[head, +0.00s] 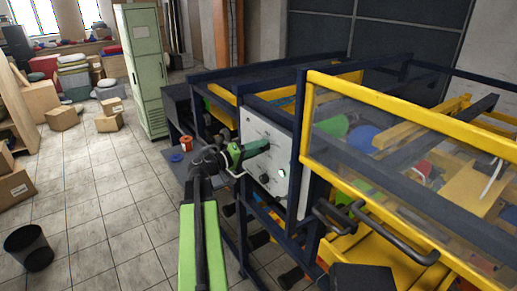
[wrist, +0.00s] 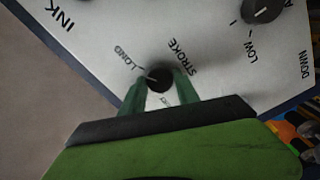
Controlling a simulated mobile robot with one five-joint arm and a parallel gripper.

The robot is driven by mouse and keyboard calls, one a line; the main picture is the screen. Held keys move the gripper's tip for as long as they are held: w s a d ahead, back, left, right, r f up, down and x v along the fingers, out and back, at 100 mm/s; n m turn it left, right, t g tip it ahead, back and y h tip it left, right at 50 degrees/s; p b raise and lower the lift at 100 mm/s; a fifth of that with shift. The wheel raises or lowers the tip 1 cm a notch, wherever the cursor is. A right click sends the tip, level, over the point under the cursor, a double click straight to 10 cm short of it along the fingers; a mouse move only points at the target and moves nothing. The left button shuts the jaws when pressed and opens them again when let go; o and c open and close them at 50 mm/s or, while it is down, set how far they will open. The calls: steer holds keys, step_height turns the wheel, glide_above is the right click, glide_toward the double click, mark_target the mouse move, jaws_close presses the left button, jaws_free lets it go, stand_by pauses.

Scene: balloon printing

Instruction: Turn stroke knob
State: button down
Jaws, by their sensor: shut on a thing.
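The stroke knob (wrist: 158,77) is a round black knob on a light grey control panel (wrist: 205,50), with the word STROKE printed beside it. In the wrist view my gripper (wrist: 160,88) has its two green fingers on either side of the knob, shut on it. One position label beside the knob shows, and another is partly covered by the fingers. In the head view my gripper (head: 268,146) reaches the left part of the machine's panel (head: 255,125), and the knob is hidden behind it.
Another black knob (wrist: 262,10) sits on the panel near a LOW label. The machine has a yellow-framed clear guard (head: 400,150) and black handles (head: 375,232) at right. Tiled floor lies free at left, with a black bin (head: 28,248).

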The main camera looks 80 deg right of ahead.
stand_by(0.4)
steer(key=c, duration=0.9)
jaws_free()
steer(key=v, duration=1.7)
steer(key=shift+w+a, duration=0.15)
steer(key=shift+a, duration=0.05)
